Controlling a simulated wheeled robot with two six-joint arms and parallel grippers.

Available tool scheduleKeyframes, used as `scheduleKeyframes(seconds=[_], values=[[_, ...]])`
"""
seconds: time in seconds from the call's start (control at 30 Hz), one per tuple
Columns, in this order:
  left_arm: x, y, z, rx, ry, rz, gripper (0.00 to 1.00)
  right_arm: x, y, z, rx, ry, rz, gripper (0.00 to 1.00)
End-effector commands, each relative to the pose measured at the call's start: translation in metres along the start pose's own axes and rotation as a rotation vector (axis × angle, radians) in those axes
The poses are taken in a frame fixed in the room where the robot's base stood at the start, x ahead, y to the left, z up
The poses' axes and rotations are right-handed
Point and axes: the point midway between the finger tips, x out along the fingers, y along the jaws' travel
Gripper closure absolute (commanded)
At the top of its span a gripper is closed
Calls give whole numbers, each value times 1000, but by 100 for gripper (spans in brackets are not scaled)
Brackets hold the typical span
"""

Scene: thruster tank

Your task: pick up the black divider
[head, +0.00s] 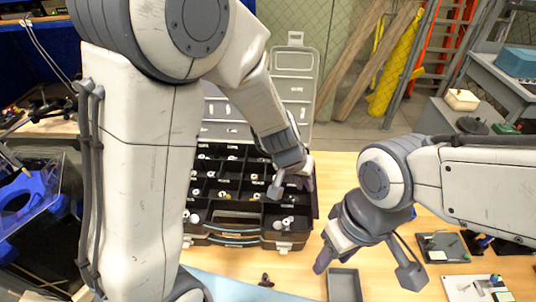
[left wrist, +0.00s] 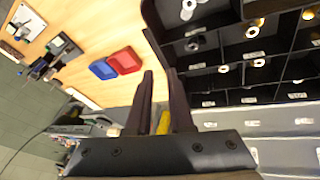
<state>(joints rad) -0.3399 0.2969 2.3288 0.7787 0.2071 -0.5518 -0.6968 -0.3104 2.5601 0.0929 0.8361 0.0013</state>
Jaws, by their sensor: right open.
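An open black organizer case (head: 200,240) with black dividers between its compartments stands on the wooden table. I cannot tell which divider is the one named. My left gripper (head: 300,184) is over the right side of the case. In the left wrist view its two dark fingers (left wrist: 161,72) are apart, with a gap between them, close to the case's black edge (left wrist: 157,35). I see no divider clearly held, and contact with the case cannot be told. My right gripper (head: 325,258) is open, in front of the case's right corner, over the table.
Small white and metal fittings lie in the compartments. A grey tray (head: 344,286) is at the front, with a black tray (head: 443,247) to the right. Blue (left wrist: 103,69) and red (left wrist: 125,60) bins show in the left wrist view. Bare table lies between case and grey tray.

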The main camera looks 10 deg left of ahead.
Motion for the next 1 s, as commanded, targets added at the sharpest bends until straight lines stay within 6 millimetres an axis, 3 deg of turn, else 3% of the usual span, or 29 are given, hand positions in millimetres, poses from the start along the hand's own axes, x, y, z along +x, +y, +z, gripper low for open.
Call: scheduleKeyframes(seconds=[0.03, 0.1, 0.2, 0.3, 0.7, 1.0], values=[[0, -26, -20, -70, 24, -57, 80, -23, -2, -1, 0, 0, 0, 50], [10, -60, -35, -136, 59, -134, 80, -34, -2, -2, 1, 0, 0, 50], [20, -101, -44, -205, 84, -230, 80, -45, -3, -2, 1, 0, 0, 50], [26, -126, -45, -242, 92, -292, 80, -49, -4, -3, 1, 0, 0, 50], [76, -152, -46, -255, 93, -322, 80, -19, -1, -1, 0, -1, 0, 50], [106, -167, -57, -256, 93, -321, 80, -12, -1, -1, -1, 0, 0, 50]])
